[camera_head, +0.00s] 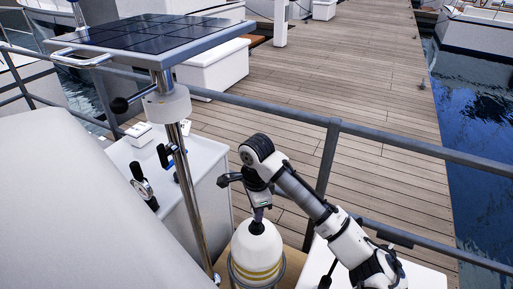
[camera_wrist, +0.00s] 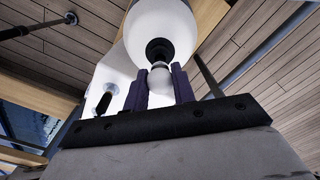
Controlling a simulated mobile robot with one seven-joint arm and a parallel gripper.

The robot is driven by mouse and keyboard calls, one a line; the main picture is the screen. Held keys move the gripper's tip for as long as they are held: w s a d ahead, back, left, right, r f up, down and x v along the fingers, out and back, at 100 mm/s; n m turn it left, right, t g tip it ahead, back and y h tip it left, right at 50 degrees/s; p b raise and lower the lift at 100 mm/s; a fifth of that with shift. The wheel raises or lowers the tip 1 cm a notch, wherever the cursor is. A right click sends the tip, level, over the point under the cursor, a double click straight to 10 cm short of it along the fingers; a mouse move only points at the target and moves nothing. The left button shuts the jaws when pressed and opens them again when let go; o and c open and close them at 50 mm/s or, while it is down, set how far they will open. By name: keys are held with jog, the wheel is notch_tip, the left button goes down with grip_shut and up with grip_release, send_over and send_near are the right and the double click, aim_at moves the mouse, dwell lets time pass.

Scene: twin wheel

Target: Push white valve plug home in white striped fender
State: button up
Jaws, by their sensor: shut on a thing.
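The white fender (camera_head: 257,247) with yellow stripes stands upright in the head view, near the bottom middle. In the wrist view the fender (camera_wrist: 163,22) fills the top middle, with a dark round fitting (camera_wrist: 158,49) on its end. My gripper (camera_head: 258,217) points down at the fender's top. In the wrist view its purple fingers (camera_wrist: 160,78) are shut on the white valve plug (camera_wrist: 160,76), a rounded piece in line with the dark fitting. The plug is hidden in the head view. I cannot tell how deep the plug sits in the fitting.
A metal ring holder (camera_head: 231,272) surrounds the fender's lower part. A steel pole (camera_head: 184,187) bearing a solar panel (camera_head: 150,35) stands to the left. A grey rail (camera_head: 333,123) crosses behind my arm. A white box (camera_head: 205,160) with a winch handle stands left of the fender.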

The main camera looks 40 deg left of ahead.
jog(key=shift+f, duration=1.5)
jog(key=o, duration=1)
jog(key=shift+o, duration=0.2)
notch_tip(320, 180, up, 14)
jog(key=shift+b, duration=0.45)
jog(key=shift+f, duration=0.1)
